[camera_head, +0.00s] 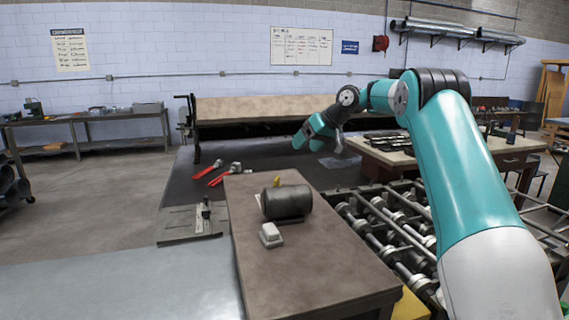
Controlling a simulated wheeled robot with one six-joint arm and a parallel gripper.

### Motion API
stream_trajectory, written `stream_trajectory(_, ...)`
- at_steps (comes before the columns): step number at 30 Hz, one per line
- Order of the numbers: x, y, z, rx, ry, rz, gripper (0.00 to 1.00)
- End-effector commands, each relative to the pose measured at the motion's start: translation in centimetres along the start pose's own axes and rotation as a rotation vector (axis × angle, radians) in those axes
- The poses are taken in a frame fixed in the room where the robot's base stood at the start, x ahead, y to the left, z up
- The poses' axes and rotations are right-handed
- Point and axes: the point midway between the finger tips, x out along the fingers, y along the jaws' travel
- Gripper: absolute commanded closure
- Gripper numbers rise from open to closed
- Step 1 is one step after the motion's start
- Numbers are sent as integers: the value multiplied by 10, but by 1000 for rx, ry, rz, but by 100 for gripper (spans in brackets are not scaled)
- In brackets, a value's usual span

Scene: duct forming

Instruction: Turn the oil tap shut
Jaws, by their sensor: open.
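A dark grey drum (287,202) lies on its side on the brown worktable. A small yellow piece (277,181) shows at its upper left edge; it may be the tap's handle, but it is too small to tell. No tap shows clearly, and how far it is turned cannot be seen. My gripper (318,138) is open and appears empty. It hangs in the air above and to the right of the drum in the picture, well apart from it.
Red-handled tools (224,175) lie on the dark bench to the left. A roller conveyor (385,225) runs along the right. The worktable's front is clear.

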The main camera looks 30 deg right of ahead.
Motion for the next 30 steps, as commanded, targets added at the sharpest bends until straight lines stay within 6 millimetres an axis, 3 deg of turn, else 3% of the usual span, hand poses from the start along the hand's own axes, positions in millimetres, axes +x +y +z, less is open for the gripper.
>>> stream_trajectory(1,-12,6,-10,-118,-2,-39,28)
stream_trajectory(6,-21,19,-2,-480,-2,-145,28)
stream_trajectory(13,-14,23,11,-638,-1,-187,28)
stream_trajectory(30,100,0,16,-631,-2,-188,28)
